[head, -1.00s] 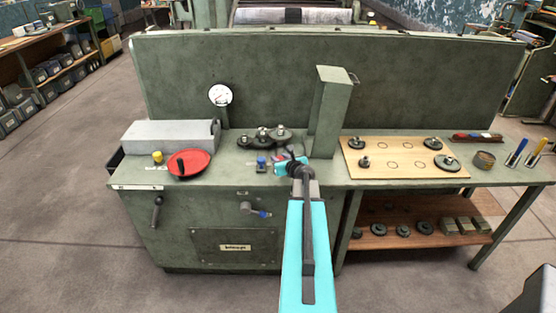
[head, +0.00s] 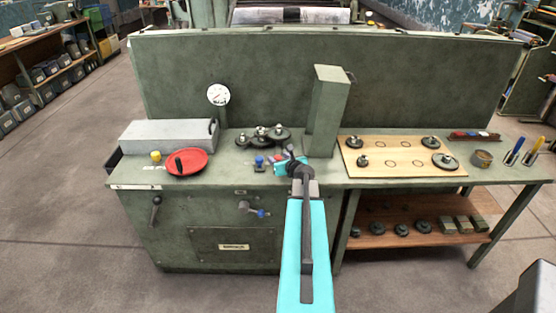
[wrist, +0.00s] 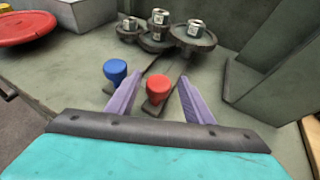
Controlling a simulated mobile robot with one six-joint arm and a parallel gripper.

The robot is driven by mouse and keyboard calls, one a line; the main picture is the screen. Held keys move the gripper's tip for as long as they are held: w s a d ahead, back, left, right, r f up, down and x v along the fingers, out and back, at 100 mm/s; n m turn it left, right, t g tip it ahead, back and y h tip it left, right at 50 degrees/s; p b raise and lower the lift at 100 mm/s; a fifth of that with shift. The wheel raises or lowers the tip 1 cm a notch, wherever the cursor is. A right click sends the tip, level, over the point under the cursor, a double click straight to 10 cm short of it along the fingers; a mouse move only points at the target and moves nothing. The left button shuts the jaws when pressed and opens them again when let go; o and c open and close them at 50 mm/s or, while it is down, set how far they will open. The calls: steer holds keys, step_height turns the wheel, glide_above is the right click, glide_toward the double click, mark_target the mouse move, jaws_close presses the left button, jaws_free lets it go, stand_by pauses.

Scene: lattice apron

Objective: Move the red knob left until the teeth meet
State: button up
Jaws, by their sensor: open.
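The red knob (wrist: 158,88) stands upright on the bench top, between the two spread purple fingers of my gripper (wrist: 160,92) in the wrist view. The fingers are open, with a visible gap on both sides of the knob. A blue knob (wrist: 115,71) stands just outside the left finger. Behind the knobs sits a cluster of dark gears (wrist: 158,40) with metal hubs; whether their teeth touch is too small to tell. In the head view, my gripper (head: 283,164) is low over the bench, right of the blue knob (head: 259,161) and in front of the gears (head: 262,135).
A green post (head: 325,115) rises close behind and right of my gripper. A red handwheel (head: 187,162) and a grey box (head: 168,135) stand to the left. A wooden board (head: 400,170) with gears lies to the right. A tall green panel closes the back.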

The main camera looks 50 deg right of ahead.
steer(key=shift+b+v, duration=0.55)
steer(key=shift+v, duration=2.6)
steer(key=p+v, duration=0.2)
steer(key=v, duration=0.2)
steer(key=shift+s+r, duration=0.15)
steer(key=shift+r, duration=0.1)
steer(key=p, duration=0.3)
steer(key=shift+s+a+r, duration=0.15)
steer(key=shift+s, duration=0.1)
steer(key=p+v, duration=0.1)
steer(key=p, duration=0.4)
steer(key=shift+s+a+p, duration=0.15)
steer(key=shift+s+p, duration=0.15)
steer(key=shift+p, duration=0.1)
